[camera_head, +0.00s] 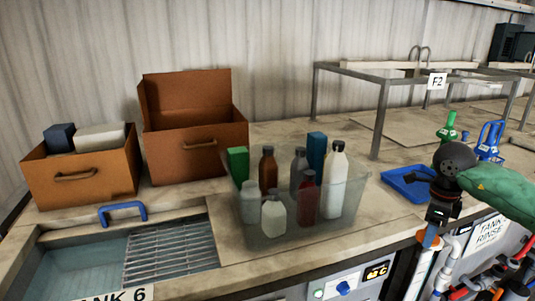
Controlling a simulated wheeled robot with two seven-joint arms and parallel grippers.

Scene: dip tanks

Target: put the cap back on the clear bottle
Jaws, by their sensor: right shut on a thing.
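My right gripper (434,228) hangs at the right, in front of the counter edge, pointing down. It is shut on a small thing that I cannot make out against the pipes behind. A clear plastic bin (285,238) on the counter holds several bottles. Among them are a pale translucent bottle (250,205) at the left and a greyish bottle (299,172) at the back. I cannot tell which is the clear bottle. My right gripper is apart from the bin, to its right. No loose cap can be made out. My left gripper is out of view.
Two brown boxes (95,178) (190,150) stand at the left. A sunken tank (75,270) with a grate lies in front of them. A blue tray (398,184) sits near my right wrist. A metal frame (384,110) stands behind.

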